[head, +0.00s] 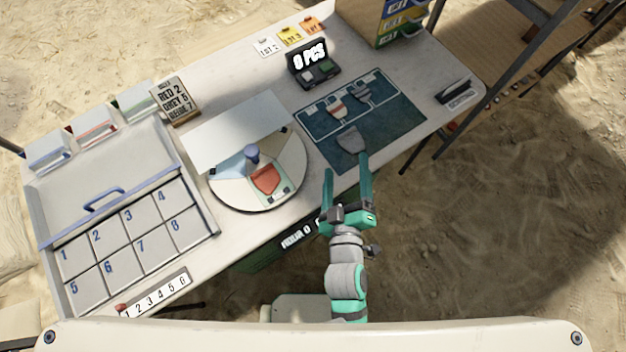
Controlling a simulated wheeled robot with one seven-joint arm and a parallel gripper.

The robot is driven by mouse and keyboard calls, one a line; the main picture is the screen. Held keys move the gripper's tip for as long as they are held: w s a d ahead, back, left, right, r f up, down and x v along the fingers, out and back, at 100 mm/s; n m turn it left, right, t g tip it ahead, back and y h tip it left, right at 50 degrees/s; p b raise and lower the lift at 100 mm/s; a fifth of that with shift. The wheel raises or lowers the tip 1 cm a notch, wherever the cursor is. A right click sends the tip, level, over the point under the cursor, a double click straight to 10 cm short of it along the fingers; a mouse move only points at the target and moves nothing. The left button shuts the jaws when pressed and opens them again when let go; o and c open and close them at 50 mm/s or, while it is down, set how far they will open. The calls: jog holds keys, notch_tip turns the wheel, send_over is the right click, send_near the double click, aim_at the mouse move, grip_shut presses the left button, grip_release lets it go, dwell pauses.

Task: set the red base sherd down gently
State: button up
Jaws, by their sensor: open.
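A red sherd (266,180) lies on the round white turntable (232,192), near its right side. A smaller reddish sherd (336,109) lies in an outlined area of the dark mat (395,130); I cannot tell from its shape whether either is a base piece. A grey sherd (351,139) lies on the mat's near part. My gripper (347,168) is open, with nothing seen between its fingers. Its fingertips point at the grey sherd from the near side, right of the turntable and apart from the red sherd.
A blue-topped post (251,153) and a white panel (237,130) stand at the turntable. A numbered tray (205,205) fills the left. A dark scale (315,72) reads "0 PCS". A drawer cabinet (372,25) stands at the back. A dark tool (454,92) lies at right.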

jog(key=s+a+f+m, duration=0.1)
jog(key=s+a+m, duration=0.3)
jog(key=s, duration=0.5)
jog(key=s+a+m+g, duration=0.1)
jog(key=s+a+m, duration=0.2)
jog(key=s, duration=0.6)
jog(key=shift+s+a+f+m+y, duration=0.3)
jog(key=shift+s+a+f+m, duration=0.1)
jog(key=shift+m, duration=0.5)
jog(key=shift+w, duration=0.1)
